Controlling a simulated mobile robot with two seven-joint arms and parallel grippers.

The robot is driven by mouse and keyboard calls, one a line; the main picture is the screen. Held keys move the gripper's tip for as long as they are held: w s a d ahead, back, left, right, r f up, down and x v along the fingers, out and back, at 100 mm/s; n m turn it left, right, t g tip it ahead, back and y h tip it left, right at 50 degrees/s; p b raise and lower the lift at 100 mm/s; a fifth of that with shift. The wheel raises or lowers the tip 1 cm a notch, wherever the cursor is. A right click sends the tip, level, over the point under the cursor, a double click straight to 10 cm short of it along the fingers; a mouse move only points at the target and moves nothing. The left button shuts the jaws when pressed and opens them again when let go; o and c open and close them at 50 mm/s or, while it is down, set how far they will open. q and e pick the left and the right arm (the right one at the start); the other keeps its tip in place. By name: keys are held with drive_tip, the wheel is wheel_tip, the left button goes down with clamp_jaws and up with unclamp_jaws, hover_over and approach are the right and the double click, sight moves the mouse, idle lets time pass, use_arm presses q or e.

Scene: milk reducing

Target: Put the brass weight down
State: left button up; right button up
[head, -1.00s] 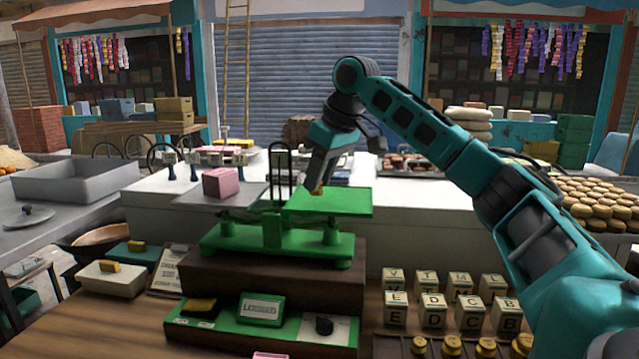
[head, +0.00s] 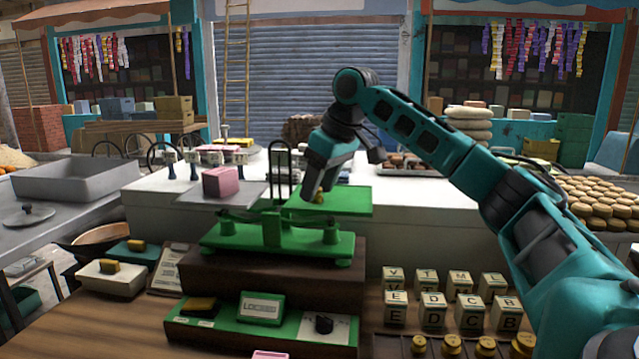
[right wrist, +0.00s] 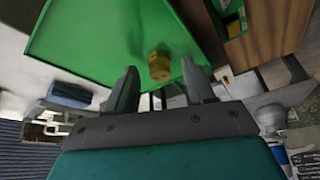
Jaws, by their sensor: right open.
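The brass weight (head: 319,197) stands on the green right-hand pan (head: 345,203) of the balance scale. In the right wrist view the brass weight (right wrist: 159,66) sits on the green pan (right wrist: 90,40), just beyond and between my spread fingertips. My right gripper (head: 314,194) is open at the pan, close to the weight; it also shows in the right wrist view (right wrist: 162,84). A pink block (head: 221,182) rests on the grey left-hand pan (head: 190,196). My left gripper is not in view.
The green scale base (head: 276,242) stands on a dark wooden block. Lettered cubes (head: 467,312) and several brass weights (head: 452,344) stand at the front right.

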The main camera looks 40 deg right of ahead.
drive_tip(key=a+v, duration=0.1)
drive_tip(key=v, duration=1.1)
drive_tip(key=shift+d, duration=0.45)
